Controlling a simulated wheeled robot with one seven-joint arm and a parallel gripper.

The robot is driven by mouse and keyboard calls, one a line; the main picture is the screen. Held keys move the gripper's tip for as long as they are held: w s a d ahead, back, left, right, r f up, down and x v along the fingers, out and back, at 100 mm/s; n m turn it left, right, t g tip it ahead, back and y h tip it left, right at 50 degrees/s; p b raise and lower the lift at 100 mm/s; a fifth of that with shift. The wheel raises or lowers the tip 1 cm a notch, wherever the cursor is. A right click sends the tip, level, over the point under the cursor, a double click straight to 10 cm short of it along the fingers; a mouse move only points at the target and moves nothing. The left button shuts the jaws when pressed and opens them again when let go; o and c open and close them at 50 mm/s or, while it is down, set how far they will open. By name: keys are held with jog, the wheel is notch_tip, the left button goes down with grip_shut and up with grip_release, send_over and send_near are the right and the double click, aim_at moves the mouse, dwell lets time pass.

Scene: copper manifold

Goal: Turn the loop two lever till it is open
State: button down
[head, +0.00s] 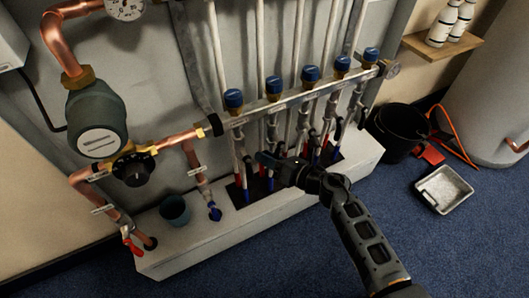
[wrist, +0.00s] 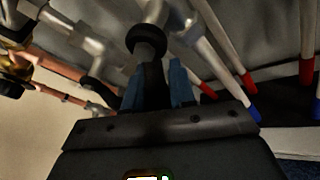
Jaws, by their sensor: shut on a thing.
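The second loop from the left has a blue cap (head: 273,83) and a grey valve body (head: 272,129) under the bar. My gripper (head: 265,158) is at the lower part of this loop. In the wrist view its two blue fingers (wrist: 158,84) are shut around a dark lever (wrist: 151,76), below a round black collar (wrist: 147,41). The lever's angle is hard to tell; the gripper hides much of it in the head view.
Neighbouring loop pipes with red and blue sleeves (wrist: 232,78) stand close on the right. A pump (head: 97,125) and copper pipes are at the left. A teal cup (head: 175,210) stands on the white ledge (head: 190,243). A black bucket (head: 397,132) and grey tray (head: 443,189) are on the floor.

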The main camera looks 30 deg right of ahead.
jog(key=shift+d+f+n+h+p, duration=0.4)
jog(key=shift+d+n+p, duration=0.1)
jog(key=shift+n, duration=0.4)
jog(key=shift+g, duration=0.3)
jog(key=c, duration=1)
grip_release()
jog(key=shift+c, duration=0.2)
